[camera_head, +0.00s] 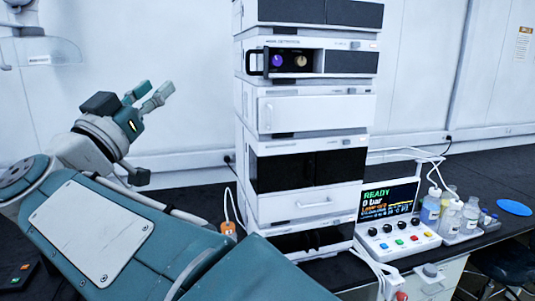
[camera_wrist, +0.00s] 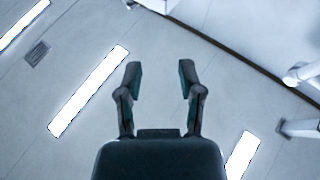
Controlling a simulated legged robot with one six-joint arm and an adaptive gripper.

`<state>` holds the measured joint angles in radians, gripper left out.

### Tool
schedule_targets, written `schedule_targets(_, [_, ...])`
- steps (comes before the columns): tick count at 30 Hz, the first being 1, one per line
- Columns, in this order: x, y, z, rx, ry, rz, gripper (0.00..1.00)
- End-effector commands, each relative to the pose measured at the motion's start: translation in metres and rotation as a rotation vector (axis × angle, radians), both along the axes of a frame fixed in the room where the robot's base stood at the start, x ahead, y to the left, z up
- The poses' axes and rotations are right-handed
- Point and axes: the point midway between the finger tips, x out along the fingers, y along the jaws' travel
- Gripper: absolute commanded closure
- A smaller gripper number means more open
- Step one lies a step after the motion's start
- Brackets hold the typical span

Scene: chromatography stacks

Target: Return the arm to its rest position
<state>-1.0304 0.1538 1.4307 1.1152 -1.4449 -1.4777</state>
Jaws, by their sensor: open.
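My gripper (camera_head: 147,95) is raised at the left in the head view, tilted upward in front of the white wall. Its two fingers are apart with nothing between them. In the wrist view my gripper (camera_wrist: 161,80) also shows open and empty, with the ceiling behind it. My arm is bent, and its teal links fill the lower left of the head view. The chromatography stack (camera_head: 309,110) stands to the right of the gripper, with a clear gap between them.
A control box with a lit screen (camera_head: 390,198) reading READY stands right of the stack. Several bottles (camera_head: 450,215) sit in a tray beside it. A blue disc (camera_head: 514,207) lies on the dark bench (camera_head: 490,175). A clear shield (camera_head: 45,52) hangs at upper left.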

Motion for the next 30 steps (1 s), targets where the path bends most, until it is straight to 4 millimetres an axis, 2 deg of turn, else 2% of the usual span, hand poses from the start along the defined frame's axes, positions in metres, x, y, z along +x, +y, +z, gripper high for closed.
schedule_targets(11, [0.030,-0.028,0.014,-0.062,-0.059,0.223,0.52])
schedule_targets(17, [0.045,-0.056,0.002,-0.130,-0.008,0.435,0.52])
schedule_targets(20, [0.047,-0.075,-0.017,-0.163,0.071,0.540,0.52])
schedule_targets(23, [0.044,-0.095,-0.045,-0.183,0.185,0.626,0.52])
schedule_targets(26, [0.037,-0.117,-0.081,-0.189,0.328,0.687,0.52])
schedule_targets(30, [0.018,-0.154,-0.142,-0.163,0.567,0.725,0.52])
